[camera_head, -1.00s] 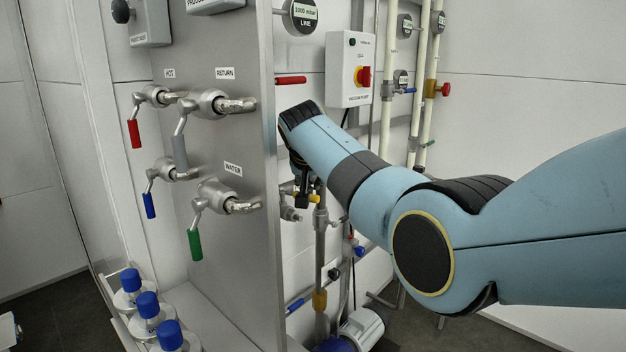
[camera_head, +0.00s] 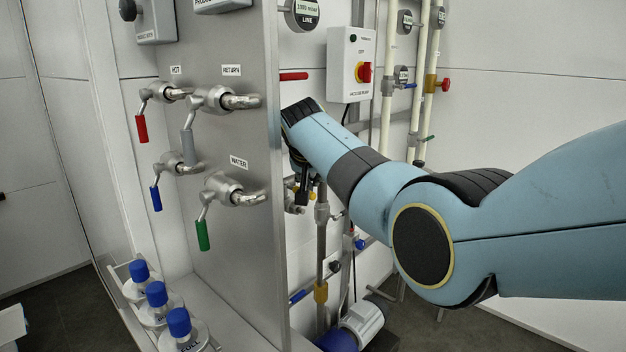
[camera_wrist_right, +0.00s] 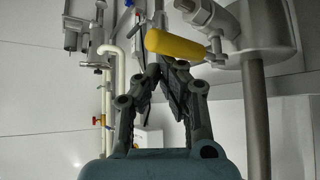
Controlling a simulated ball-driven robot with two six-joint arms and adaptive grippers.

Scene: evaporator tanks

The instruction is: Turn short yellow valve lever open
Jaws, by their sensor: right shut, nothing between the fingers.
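The short yellow valve lever (camera_wrist_right: 175,45) shows large in the right wrist view, lying nearly level on its metal valve at the top centre. My right gripper (camera_wrist_right: 163,66) is shut and empty, its fingertips just below the lever. I cannot tell whether they touch it. In the head view, my right gripper (camera_head: 303,192) points down among the pipes just right of the steel panel's edge. A small yellow piece (camera_head: 312,196) shows beside its fingers, mostly hidden by them. My left gripper is not in view.
The steel panel (camera_head: 230,130) carries red, grey, blue and green valve levers. A switch box (camera_head: 350,62) with a red knob hangs behind my arm. Pipes (camera_head: 388,80) stand to the right. Blue-capped bottles (camera_head: 180,322) stand at lower left. A pump (camera_head: 362,322) sits below.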

